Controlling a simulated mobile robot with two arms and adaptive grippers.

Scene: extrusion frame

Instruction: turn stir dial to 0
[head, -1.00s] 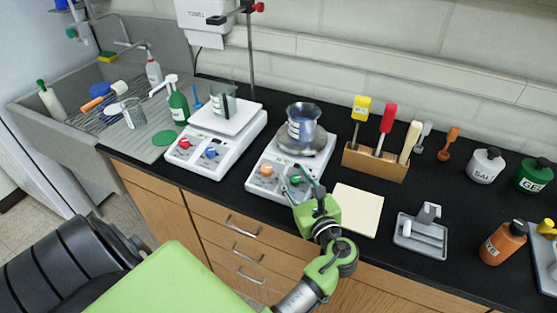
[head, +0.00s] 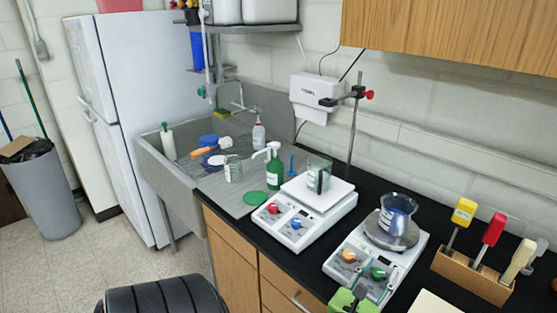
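The nearer hot plate (head: 340,268) is white, with an orange dial (head: 349,256) and a green dial (head: 378,273) on its sloping front. A beaker of bluish liquid (head: 396,212) stands on its round top. My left gripper (head: 376,277) is at the bottom of the view, with its fingers apart around the green dial. Whether they touch it is not clear. A second white plate (head: 300,232) stands to the left, with a red dial (head: 273,208) and a blue dial (head: 296,224). The dial labels are too small to read. My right gripper is out of view.
A beaker (head: 318,178) stands on the left plate. A metal stand (head: 354,140) rises behind the plates. A tool rack (head: 470,277) is at right. A wooden cabinet (head: 450,30) hangs above.

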